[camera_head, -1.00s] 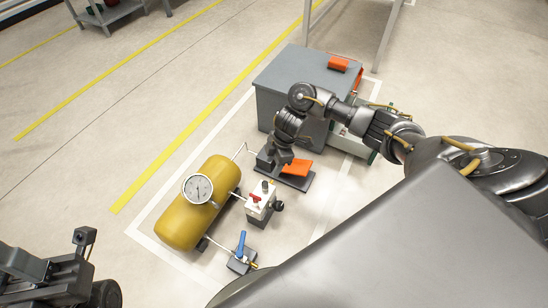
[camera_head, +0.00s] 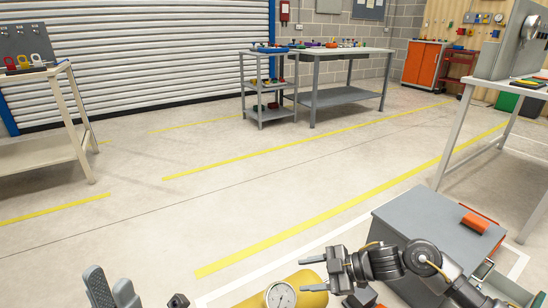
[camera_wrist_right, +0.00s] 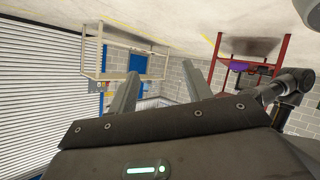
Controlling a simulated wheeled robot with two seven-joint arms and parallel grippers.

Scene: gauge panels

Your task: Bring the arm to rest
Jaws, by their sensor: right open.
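My right gripper (camera_head: 313,273) is in the lower middle of the head view, with its arm coming in from the lower right. It points left, and its two fingers stand apart with nothing between them. The right wrist view also shows this gripper (camera_wrist_right: 162,88), open and empty. In the head view it appears above or beside the yellow tank (camera_head: 310,297); I cannot tell the height. My left gripper (camera_head: 112,290) shows two grey finger-like parts at the bottom left, cut off by the frame edge, so its jaw opening is unclear.
A round gauge (camera_head: 280,296) sits at the tank. A grey cabinet (camera_head: 425,228) with an orange item (camera_head: 474,223) stands near my right arm. Workbenches (camera_head: 345,97) and a shutter (camera_head: 150,50) are further back. The floor (camera_head: 230,190) between is clear.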

